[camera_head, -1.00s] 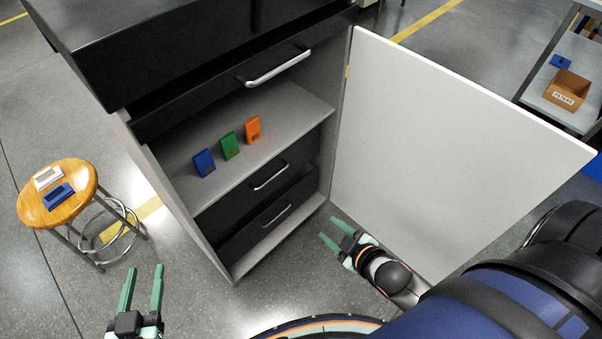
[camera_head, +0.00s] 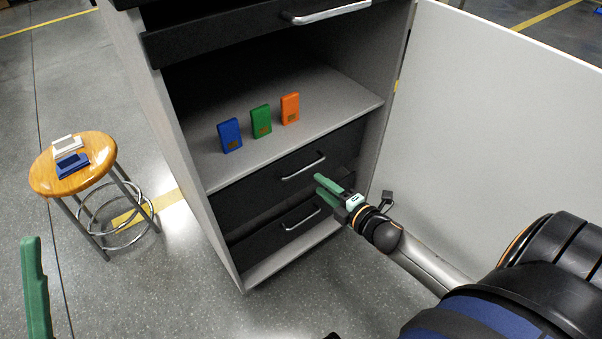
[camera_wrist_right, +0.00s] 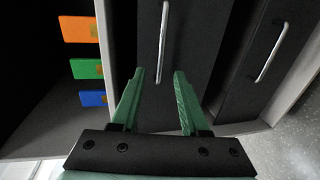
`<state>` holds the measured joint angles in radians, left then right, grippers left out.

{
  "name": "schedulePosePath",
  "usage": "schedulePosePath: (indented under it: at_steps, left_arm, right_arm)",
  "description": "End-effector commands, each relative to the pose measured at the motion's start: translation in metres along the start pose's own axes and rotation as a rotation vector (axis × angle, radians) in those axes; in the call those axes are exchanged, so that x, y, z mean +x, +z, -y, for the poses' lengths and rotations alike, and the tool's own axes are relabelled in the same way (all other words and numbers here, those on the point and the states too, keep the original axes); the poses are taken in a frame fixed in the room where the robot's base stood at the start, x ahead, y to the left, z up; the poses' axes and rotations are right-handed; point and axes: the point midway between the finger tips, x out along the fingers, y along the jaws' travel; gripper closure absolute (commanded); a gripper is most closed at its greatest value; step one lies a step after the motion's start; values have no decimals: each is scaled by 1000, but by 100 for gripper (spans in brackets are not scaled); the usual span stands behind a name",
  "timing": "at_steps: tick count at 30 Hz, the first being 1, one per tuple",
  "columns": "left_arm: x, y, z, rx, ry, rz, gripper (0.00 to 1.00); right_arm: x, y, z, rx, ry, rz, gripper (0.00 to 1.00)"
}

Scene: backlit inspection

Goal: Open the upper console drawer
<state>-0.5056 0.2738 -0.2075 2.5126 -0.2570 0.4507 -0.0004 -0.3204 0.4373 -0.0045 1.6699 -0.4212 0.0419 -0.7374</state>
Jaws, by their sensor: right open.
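The cabinet has two stacked black drawers below its shelf. The upper one (camera_head: 262,188) has a silver bar handle (camera_head: 303,166) and looks closed. The lower one (camera_head: 270,245) has a similar handle (camera_head: 300,219). My right gripper (camera_head: 322,187) is open and empty, just in front of and slightly below the upper handle. In the right wrist view, the upper handle (camera_wrist_right: 163,45) lies ahead between the open fingers (camera_wrist_right: 160,74), apart from them. The lower handle (camera_wrist_right: 272,52) is off to the right. My left gripper (camera_head: 35,285) shows only one green finger at the left edge.
A black panel with a silver handle (camera_head: 326,13) sits above the shelf. Blue (camera_head: 229,135), green (camera_head: 261,121) and orange (camera_head: 290,108) blocks stand on the shelf. The white door (camera_head: 490,110) is open at right. A wooden stool (camera_head: 95,174) stands left.

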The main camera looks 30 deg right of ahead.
Motion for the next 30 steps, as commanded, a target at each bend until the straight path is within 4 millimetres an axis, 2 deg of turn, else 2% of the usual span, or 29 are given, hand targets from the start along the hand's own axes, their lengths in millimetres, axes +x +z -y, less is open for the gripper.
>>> schedulePosePath:
  at_steps: [1,6,15,21,30]
  left_arm:
    - [-4,5,-3,-5,1,6,50]
    - [-10,11,-6,-19,2,8,50]
    - [-19,20,-12,-41,2,12,50]
    - [-21,22,-13,-47,1,13,50]
    - [-21,22,-13,-51,2,14,50]
  right_arm:
    - [11,0,1,-1,3,0,55]
    - [42,0,2,1,3,0,55]
    - [84,0,2,3,0,1,55]
    - [96,0,1,3,-2,1,55]
    - [97,0,1,3,-2,1,55]
